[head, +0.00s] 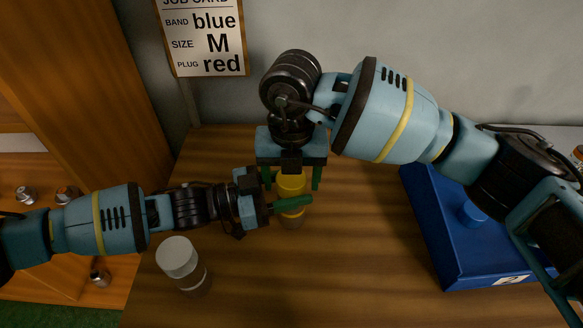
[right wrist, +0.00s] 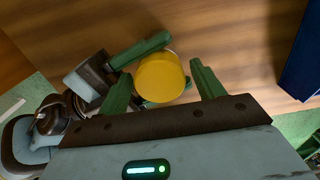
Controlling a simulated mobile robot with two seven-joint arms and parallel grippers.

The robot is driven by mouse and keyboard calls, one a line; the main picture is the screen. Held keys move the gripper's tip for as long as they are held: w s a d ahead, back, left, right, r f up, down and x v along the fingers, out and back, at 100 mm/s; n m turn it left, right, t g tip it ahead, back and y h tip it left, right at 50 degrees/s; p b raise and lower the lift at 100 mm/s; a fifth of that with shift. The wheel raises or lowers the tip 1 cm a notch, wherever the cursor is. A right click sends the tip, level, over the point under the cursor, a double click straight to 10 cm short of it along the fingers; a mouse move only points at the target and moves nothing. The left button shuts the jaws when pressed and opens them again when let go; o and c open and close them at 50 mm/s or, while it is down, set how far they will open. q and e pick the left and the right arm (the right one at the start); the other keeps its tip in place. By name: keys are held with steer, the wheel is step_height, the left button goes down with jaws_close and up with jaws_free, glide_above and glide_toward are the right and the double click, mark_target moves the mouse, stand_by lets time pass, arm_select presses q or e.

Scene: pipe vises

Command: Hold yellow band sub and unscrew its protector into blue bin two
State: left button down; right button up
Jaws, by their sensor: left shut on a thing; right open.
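The yellow protector (head: 291,185) sits on top of the upright sub (head: 292,222), whose lower part shows below my left gripper's finger. My left gripper (head: 285,204) is shut on the sub from the left, just under the yellow top. My right gripper (head: 292,180) points down from above and is open, with one finger on each side of the yellow protector. In the right wrist view the round yellow top (right wrist: 160,77) lies between the open fingers (right wrist: 163,88). The sub's band is hidden. The blue bin (head: 428,215) stands at the right with a partly unreadable label.
A part with a pale grey top (head: 178,257) stands on the wooden table at front left. A blue round piece (head: 472,213) is in the blue bin. A job card (head: 205,38) hangs on the wall. Small metal pieces (head: 26,195) lie at far left. Bare table lies between sub and bin.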

steer(key=c, duration=1)
steer(key=n, duration=0.6)
steer(key=shift+n, duration=0.3)
steer(key=o, duration=1.1)
steer(key=shift+r, duration=0.15)
steer(key=shift+r, duration=2.15)
arm_select(q)
steer(key=c, duration=0.6)
jaws_free()
steer(key=shift+o, duration=0.2)
